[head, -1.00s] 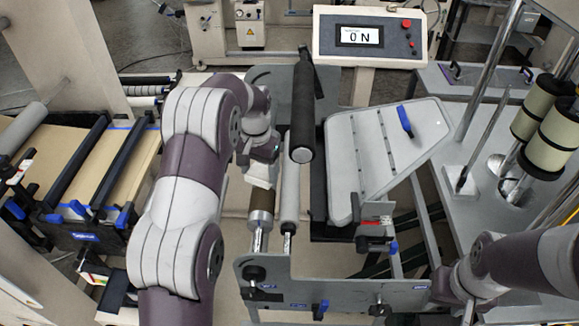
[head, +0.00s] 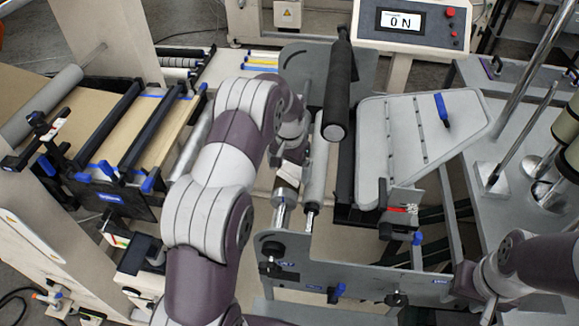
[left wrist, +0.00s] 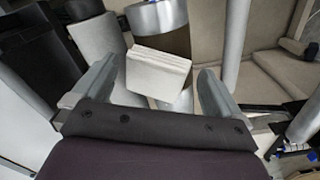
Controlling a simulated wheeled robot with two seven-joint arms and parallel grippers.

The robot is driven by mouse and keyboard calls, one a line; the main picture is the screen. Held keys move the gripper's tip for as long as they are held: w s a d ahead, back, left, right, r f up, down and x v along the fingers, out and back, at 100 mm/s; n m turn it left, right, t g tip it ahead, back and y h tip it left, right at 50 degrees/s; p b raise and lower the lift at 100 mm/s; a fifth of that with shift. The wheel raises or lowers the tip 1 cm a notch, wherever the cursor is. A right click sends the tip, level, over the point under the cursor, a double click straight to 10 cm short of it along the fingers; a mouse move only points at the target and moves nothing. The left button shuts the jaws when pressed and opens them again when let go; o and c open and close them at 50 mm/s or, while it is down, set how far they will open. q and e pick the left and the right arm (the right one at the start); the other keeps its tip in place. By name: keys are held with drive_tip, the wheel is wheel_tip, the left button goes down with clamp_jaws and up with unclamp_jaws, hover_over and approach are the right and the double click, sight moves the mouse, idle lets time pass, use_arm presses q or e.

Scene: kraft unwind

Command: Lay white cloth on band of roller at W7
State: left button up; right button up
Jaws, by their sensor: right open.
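The white cloth (left wrist: 158,72), a small folded pad, lies between my left gripper's fingers in the left wrist view, slightly tilted, against the roller's brown band (left wrist: 177,43). It also shows below the wrist in the head view (head: 288,174). The roller's silver part (left wrist: 157,16) shows above the band. My left gripper (left wrist: 160,78) is open, one finger on each side of the cloth, with narrow gaps. In the head view the forearm hides part of the roller (head: 284,194). My right gripper (head: 467,281) is at the lower right, small and partly hidden, away from the cloth.
A grey roller (head: 317,175) stands close beside the cloth's roller, with a black roller (head: 336,95) above. A grey plate (head: 415,130) with a blue handle lies to the right. A side frame (head: 350,262) stands in front.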

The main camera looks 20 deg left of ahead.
sight(290, 169)
use_arm(q)
drive_tip(key=shift+w, duration=0.15)
drive_tip(key=shift+w+r+b, duration=0.2)
drive_tip(key=shift+r+b, duration=0.05)
drive_tip(key=shift+b, duration=0.1)
wheel_tip(290, 169, up, 4)
drive_tip(key=shift+f+b, duration=0.2)
drive_tip(key=shift+b, duration=0.75)
wheel_tip(290, 169, up, 8)
drive_tip(key=p, duration=0.6)
drive_tip(key=shift+s+f, duration=0.1)
drive_tip(key=shift+s, duration=0.1)
